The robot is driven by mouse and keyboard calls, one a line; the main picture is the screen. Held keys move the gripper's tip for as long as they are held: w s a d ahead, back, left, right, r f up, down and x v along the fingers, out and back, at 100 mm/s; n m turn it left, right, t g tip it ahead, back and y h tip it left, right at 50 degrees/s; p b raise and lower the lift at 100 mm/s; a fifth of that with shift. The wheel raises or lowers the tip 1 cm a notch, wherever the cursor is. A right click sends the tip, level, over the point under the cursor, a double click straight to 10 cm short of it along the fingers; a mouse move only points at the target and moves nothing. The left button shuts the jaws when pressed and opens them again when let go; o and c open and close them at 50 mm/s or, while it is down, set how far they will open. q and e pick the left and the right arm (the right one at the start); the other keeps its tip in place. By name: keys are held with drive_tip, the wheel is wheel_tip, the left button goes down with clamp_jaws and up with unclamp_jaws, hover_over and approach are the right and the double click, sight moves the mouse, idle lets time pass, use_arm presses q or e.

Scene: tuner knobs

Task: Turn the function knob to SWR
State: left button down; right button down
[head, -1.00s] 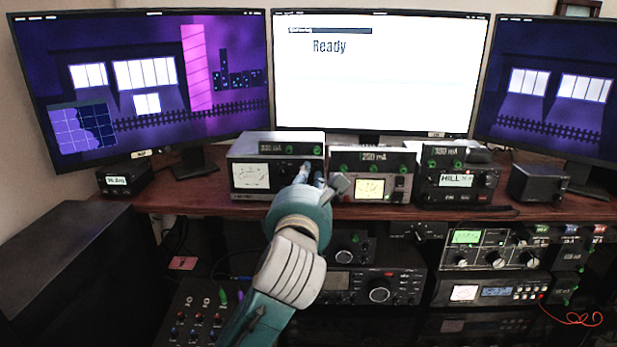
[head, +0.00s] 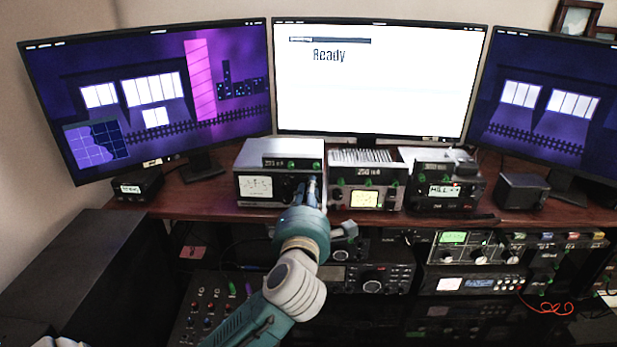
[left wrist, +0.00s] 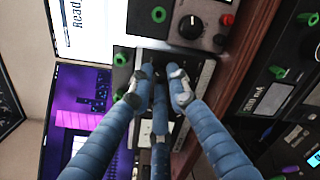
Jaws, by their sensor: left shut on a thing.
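The left radio box (head: 262,188) with a white meter stands on the desk below the gap between the left and middle monitors. My left gripper (head: 311,186) is at the right part of its front face. In the left wrist view, its blue fingers (left wrist: 158,74) close together against the panel of this box, around what I take to be the function knob. The fingers hide the knob, so its pointer and the SWR mark cannot be read. Green knobs (left wrist: 120,60) show beside the fingers. My right gripper is not in view.
A middle box (head: 363,184) with a lit yellowish meter and a dark box (head: 441,188) stand to the right on the desk (head: 200,202). Monitors (head: 375,80) stand behind. More radio gear (head: 371,286) sits on a lower level beneath.

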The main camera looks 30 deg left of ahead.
use_arm(q)
drive_tip(key=shift+m+p, duration=0.4)
drive_tip(key=c, duration=1.7)
unclamp_jaws()
drive_tip(key=shift+o, duration=0.2)
drive_tip(key=shift+d, duration=0.1)
drive_tip(key=v, duration=1.2)
